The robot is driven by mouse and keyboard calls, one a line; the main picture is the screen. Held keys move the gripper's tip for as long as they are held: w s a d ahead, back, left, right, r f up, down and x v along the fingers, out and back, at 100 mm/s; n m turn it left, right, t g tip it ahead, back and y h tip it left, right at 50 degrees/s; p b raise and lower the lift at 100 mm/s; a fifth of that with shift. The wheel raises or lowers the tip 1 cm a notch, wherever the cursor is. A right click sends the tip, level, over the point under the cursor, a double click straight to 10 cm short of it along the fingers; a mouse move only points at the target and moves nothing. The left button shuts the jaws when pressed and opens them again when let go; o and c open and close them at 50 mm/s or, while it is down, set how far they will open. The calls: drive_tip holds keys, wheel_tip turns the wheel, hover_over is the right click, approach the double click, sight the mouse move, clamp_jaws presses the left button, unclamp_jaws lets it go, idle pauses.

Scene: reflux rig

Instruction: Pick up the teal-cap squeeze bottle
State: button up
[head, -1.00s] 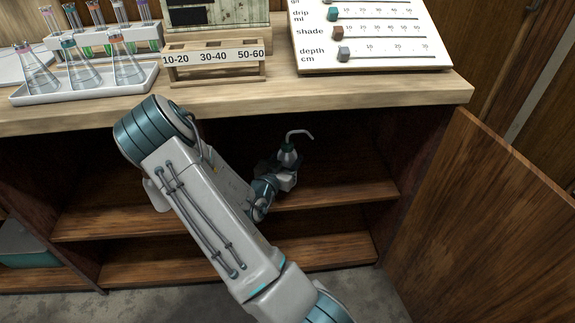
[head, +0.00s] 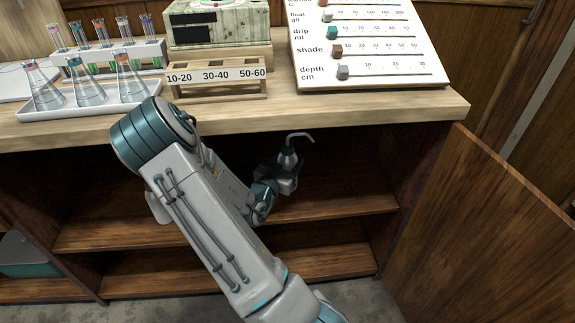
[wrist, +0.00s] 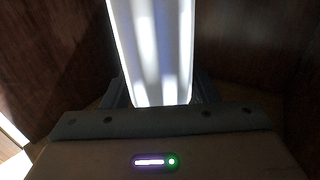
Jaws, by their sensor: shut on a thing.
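The squeeze bottle (head: 288,160) has a dark teal cap and a bent grey spout that points right. It is inside the open cabinet, under the bench top. My gripper (head: 284,177) is shut on it, and the bottle stands about upright. In the wrist view the pale, translucent bottle body (wrist: 152,50) fills the middle, between the fingers of my gripper (wrist: 160,95). The bottle's lower part is hidden by my gripper in the head view. I cannot tell for sure whether its base clears the shelf.
The bench top (head: 400,108) overhangs the bottle closely. A cabinet shelf (head: 340,205) lies below. An open wooden door (head: 490,220) stands at the right. On the bench are a white tray (head: 95,108) of flasks, a labelled wooden rack (head: 217,95) and a slider board (head: 440,78).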

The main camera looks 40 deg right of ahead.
drive_tip(key=s+r+p, duration=0.4)
drive_tip(key=s+r, duration=0.1)
drive_tip(key=s, duration=0.2)
drive_tip(key=shift+s, duration=0.3)
drive_tip(key=shift+s+d+p, duration=0.1)
drive_tip(key=shift+p, duration=0.2)
drive_tip(key=shift+s+r+p, duration=0.2)
drive_tip(key=shift+p, duration=0.45)
drive_tip(key=shift+s+r+p, duration=0.3)
drive_tip(key=shift+s+p, duration=0.3)
drive_tip(key=shift+p, duration=0.8)
drive_tip(key=shift+s+r+p, duration=0.3)
drive_tip(key=shift+s+p, duration=0.3)
drive_tip(key=shift+p, duration=0.75)
drive_tip(key=shift+s+r+p, duration=0.2)
drive_tip(key=shift+s+p, duration=0.25)
drive_tip(key=shift+p, duration=0.35)
drive_tip(key=shift+s, duration=0.2)
